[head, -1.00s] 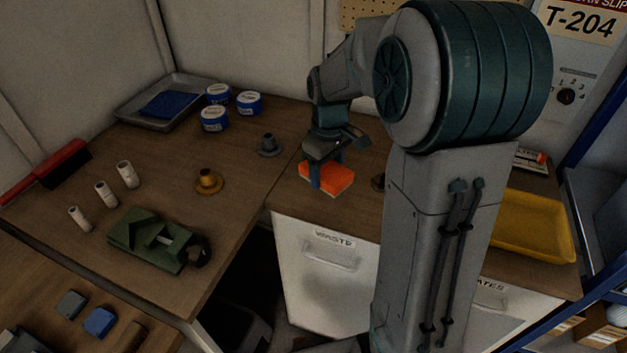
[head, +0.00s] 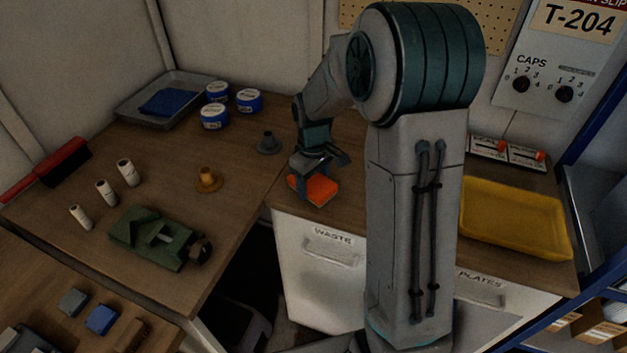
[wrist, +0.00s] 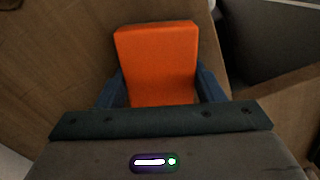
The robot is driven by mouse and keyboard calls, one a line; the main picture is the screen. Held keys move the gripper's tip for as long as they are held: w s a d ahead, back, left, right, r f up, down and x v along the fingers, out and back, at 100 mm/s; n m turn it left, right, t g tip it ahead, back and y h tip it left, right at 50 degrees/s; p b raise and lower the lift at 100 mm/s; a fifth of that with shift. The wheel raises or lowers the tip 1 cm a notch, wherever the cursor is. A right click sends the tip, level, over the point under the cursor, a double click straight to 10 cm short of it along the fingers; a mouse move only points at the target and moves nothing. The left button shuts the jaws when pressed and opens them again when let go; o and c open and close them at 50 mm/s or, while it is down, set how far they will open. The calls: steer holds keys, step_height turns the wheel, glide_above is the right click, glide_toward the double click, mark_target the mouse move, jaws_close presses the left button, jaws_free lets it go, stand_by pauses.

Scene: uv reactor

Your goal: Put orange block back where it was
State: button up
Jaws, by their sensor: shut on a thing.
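The orange block (head: 316,189) is at the front left part of the right-hand bench, above the waste drawer. My gripper (head: 313,186) is around it from above, with its fingers on opposite sides. In the wrist view the orange block (wrist: 158,62) fills the space between the two blue-grey fingers (wrist: 160,88), which touch its sides. I cannot tell for sure whether the block rests on the bench or is held slightly above it.
A yellow tray (head: 515,221) lies on the bench at right. A grey flanged piece (head: 269,145), a brass flanged piece (head: 208,180), a green vise (head: 155,238), white rolls (head: 128,172) and blue-white tins (head: 214,117) stand on the left bench. A gap separates the benches at front.

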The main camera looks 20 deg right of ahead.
mark_target(314, 181)
steer(key=o, duration=1)
steer(key=shift+c, duration=0.2)
steer(key=shift+r, duration=0.1)
step_height(314, 181, up, 11)
steer(key=s+m+t, duration=0.3)
steer(key=s+m, duration=0.3)
steer(key=s, duration=1.4)
steer(key=shift+s+a+r+m, duration=0.15)
steer(key=shift+s+r+m, duration=0.2)
steer(key=shift+r, duration=0.1)
steer(key=shift+c, duration=0.3)
